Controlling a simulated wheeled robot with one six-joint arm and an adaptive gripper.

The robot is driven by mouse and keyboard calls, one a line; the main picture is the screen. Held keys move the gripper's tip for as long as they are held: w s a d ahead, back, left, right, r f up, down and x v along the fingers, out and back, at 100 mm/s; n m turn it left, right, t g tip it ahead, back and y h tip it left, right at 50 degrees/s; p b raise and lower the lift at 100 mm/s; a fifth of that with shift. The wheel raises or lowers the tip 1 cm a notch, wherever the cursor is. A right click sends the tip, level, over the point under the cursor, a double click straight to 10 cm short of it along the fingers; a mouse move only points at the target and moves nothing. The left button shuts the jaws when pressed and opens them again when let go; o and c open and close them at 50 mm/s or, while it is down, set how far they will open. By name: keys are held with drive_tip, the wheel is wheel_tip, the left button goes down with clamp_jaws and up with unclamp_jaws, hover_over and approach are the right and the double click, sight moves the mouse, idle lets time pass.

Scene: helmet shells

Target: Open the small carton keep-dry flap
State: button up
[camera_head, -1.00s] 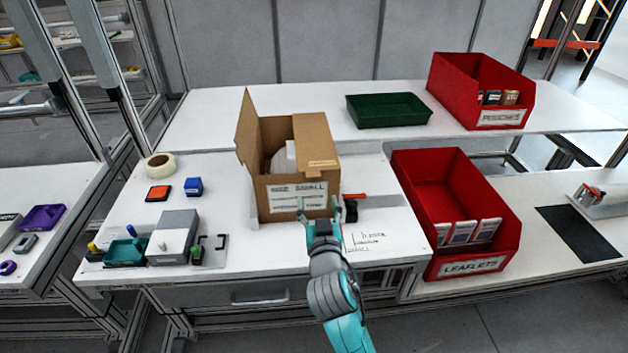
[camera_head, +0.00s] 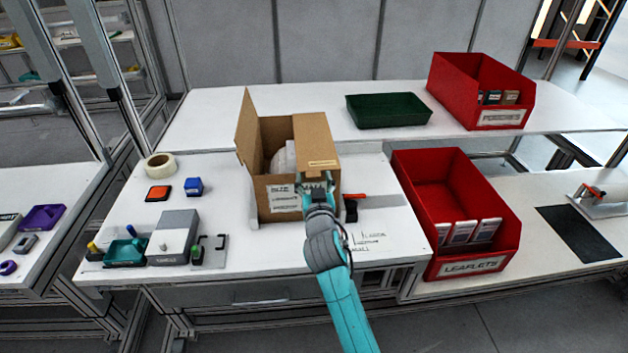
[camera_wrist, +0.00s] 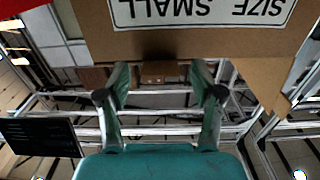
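The small brown carton (camera_head: 262,205) stands on the white bench, its "SIZE SMALL" label on the front. One flap (camera_head: 247,128) stands up at its left. A brown panel (camera_head: 313,133) at its right bears a tan sticker; I cannot read which flap is keep-dry. A white rounded thing (camera_head: 283,160) shows inside. My gripper (camera_head: 317,182) is at the upper front right of the carton, covering part of the label. In the wrist view my gripper (camera_wrist: 160,82) has its fingers apart, just past the edge of the carton face (camera_wrist: 200,45). A small brown piece shows between the fingers; contact is unclear.
A red leaflets bin (camera_head: 470,220) stands right of the carton. A green tray (camera_head: 388,110) and a red pouches bin (camera_head: 480,92) are behind. A tape roll (camera_head: 160,166), a blue block (camera_head: 194,186) and a grey box (camera_head: 172,238) lie left. Bench left of the carton is partly clear.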

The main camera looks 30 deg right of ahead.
clamp_jaws()
drive_tip(key=shift+r, duration=0.1)
drive_tip(key=m, duration=0.1)
drive_tip(key=r+m, duration=0.2)
drive_tip(key=m, duration=0.1)
drive_tip(key=shift+s+d+r, duration=0.15)
drive_tip(key=shift+d+r, duration=0.1)
drive_tip(key=shift+d, duration=0.05)
drive_tip(key=s+d+r+m, duration=0.3)
drive_tip(key=d+m, duration=0.5)
drive_tip(key=m, duration=0.8)
drive_tip(key=shift+d+r+m, duration=0.2)
drive_tip(key=shift+r+m, duration=0.2)
drive_tip(key=shift+r, duration=0.3)
